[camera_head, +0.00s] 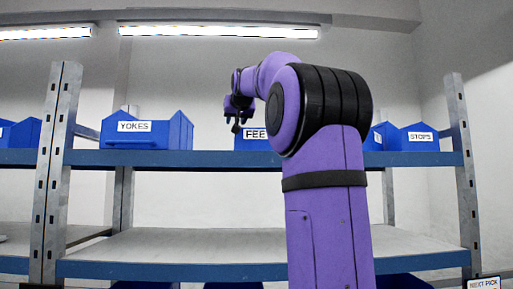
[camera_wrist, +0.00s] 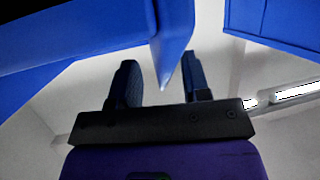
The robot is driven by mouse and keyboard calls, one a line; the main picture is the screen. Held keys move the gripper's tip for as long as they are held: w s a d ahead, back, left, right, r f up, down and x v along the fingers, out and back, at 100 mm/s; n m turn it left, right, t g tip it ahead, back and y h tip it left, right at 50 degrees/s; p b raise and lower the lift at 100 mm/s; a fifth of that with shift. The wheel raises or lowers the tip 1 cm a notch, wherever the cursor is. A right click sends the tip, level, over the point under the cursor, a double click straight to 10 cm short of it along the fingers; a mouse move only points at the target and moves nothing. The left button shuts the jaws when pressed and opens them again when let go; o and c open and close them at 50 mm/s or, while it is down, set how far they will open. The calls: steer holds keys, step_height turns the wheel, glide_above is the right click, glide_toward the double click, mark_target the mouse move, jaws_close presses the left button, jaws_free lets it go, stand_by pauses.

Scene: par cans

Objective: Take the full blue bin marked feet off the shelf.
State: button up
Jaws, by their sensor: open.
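The blue bin marked "FEE" (camera_head: 250,146) sits on the upper shelf. My arm hides its right part and the rest of its label. What it holds cannot be seen. My gripper (camera_head: 236,113) is above the bin's left part in the head view. In the wrist view my gripper (camera_wrist: 163,75) is open, with its two dark fingers apart. A blue bin wall (camera_wrist: 172,40) reaches down between them in the picture, and neither finger is clearly pressed on it. The wrist view shows no label.
On the upper shelf (camera_head: 210,158), a blue YOKES bin (camera_head: 150,143) stands left of the FEE bin and a STOPS bin (camera_head: 415,144) stands right, beyond my arm. The middle shelf (camera_head: 190,270) looks mostly bare. A metal post (camera_head: 55,170) rises at left.

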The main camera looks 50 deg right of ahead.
jaws_close()
stand_by(1.4)
